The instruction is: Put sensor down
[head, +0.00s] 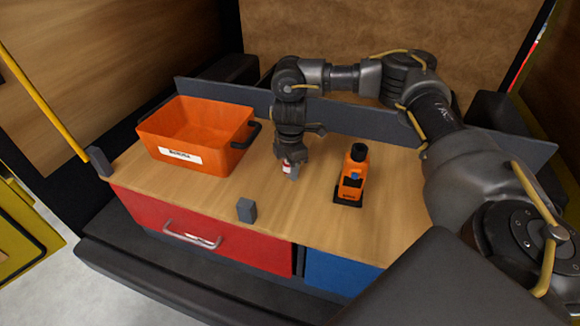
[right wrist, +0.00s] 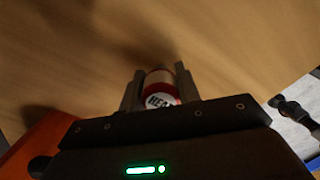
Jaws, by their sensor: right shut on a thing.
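The sensor, a small white and red cylinder (head: 287,168), is between the fingers of my right gripper (head: 290,172), low over the wooden worktop (head: 222,205). In the right wrist view the sensor (right wrist: 160,89) shows a white end with dark lettering, partly cut off, and a red rim. The fingers of the right gripper (right wrist: 160,92) close on both its sides. Whether the sensor touches the worktop cannot be told. My left gripper is not in view.
An orange bin (head: 190,137) with a white label stands on the left of the worktop. An orange and black device (head: 354,175) stands upright right of the gripper. A small grey block (head: 246,210) is near the front edge. Bare wood lies between them.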

